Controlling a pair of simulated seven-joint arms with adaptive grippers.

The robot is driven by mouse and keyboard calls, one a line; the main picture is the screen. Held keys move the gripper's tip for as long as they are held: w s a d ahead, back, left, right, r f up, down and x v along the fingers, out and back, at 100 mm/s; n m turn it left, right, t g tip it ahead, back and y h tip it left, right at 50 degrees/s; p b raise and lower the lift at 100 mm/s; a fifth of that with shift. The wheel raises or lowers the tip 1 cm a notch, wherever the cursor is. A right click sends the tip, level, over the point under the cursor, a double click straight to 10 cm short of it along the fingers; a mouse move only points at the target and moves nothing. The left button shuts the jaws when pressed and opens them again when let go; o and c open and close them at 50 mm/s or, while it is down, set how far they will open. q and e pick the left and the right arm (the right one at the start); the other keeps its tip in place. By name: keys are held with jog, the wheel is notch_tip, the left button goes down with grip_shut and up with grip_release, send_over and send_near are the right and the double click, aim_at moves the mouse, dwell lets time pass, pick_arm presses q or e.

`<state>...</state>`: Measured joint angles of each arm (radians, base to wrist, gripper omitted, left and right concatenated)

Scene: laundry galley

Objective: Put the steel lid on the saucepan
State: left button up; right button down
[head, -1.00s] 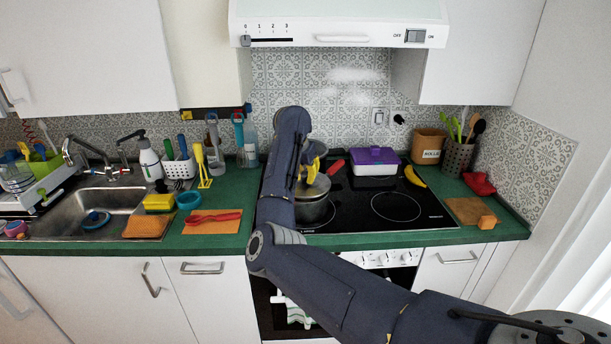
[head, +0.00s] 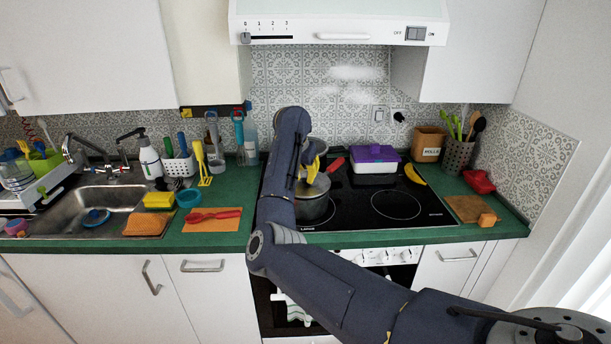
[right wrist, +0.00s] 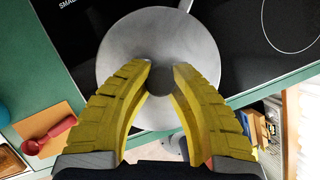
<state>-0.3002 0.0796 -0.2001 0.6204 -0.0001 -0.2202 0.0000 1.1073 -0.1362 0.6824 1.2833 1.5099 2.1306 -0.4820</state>
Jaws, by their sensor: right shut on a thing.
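The round steel lid (right wrist: 118,50) fills the middle of the right wrist view. My right gripper (right wrist: 160,78) has its yellow fingers shut on the lid's dark knob at the centre. In the head view the right gripper (head: 312,172) is partly hidden behind my forearm, and the lid (head: 321,184) shows just below it. My left gripper is not in view.
The black hob (head: 420,208) has a free front right ring. A white box with a purple lid (head: 374,163) and a banana (head: 415,174) are at its back right.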

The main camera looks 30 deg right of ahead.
jog(key=shift+f, duration=0.6)
jog(key=c, duration=1.2)
grip_release()
jog(key=shift+c, duration=0.2)
jog(key=shift+r, duration=3)
